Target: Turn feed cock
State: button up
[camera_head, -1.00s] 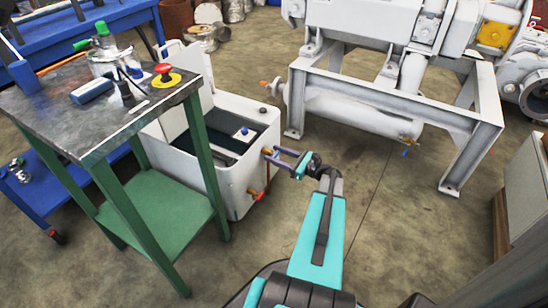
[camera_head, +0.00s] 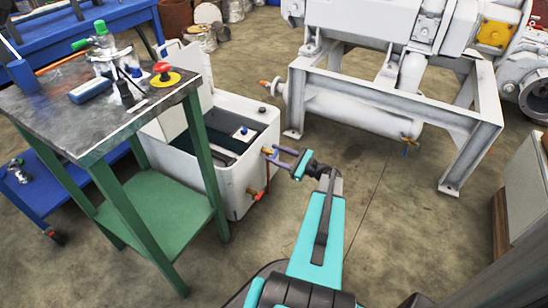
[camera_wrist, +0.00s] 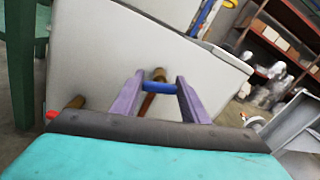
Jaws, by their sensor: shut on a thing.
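The feed cock is a brass fitting (camera_head: 266,149) with a blue handle on the side wall of the white tank (camera_head: 236,180). In the wrist view its blue handle (camera_wrist: 160,87) lies crosswise between my two purple fingers, with the brass body (camera_wrist: 159,74) just beyond. My gripper (camera_head: 275,158) is shut on the blue handle, one finger at each end of it. In the head view the fingers partly hide the handle, so its exact angle is hard to tell.
A second cock with a red handle (camera_head: 253,192) sits lower on the tank wall. A green-legged metal table (camera_head: 125,115) stands left of the tank. A grey machine frame (camera_head: 400,95) stands behind to the right. The floor around my arm is clear.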

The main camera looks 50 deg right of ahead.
jog(key=n, duration=0.2)
jog(key=n+b, duration=0.1)
jog(key=shift+s+a+f+n, duration=0.2)
jog(key=shift+a+n, duration=0.1)
jog(key=shift+n, duration=0.1)
jog(key=n+b, duration=0.2)
jog(key=n, duration=0.1)
jog(key=shift+f+n, duration=0.1)
jog(key=shift+n, duration=0.2)
jog(key=n+b, duration=0.2)
jog(key=n, duration=0.2)
jog(key=shift+b, duration=0.35)
jog(key=shift+n+b, duration=0.5)
jog(key=shift+n, duration=0.5)
jog(key=o, duration=1.1)
jog(key=shift+c, duration=0.2)
jog(key=shift+w+d, duration=0.1)
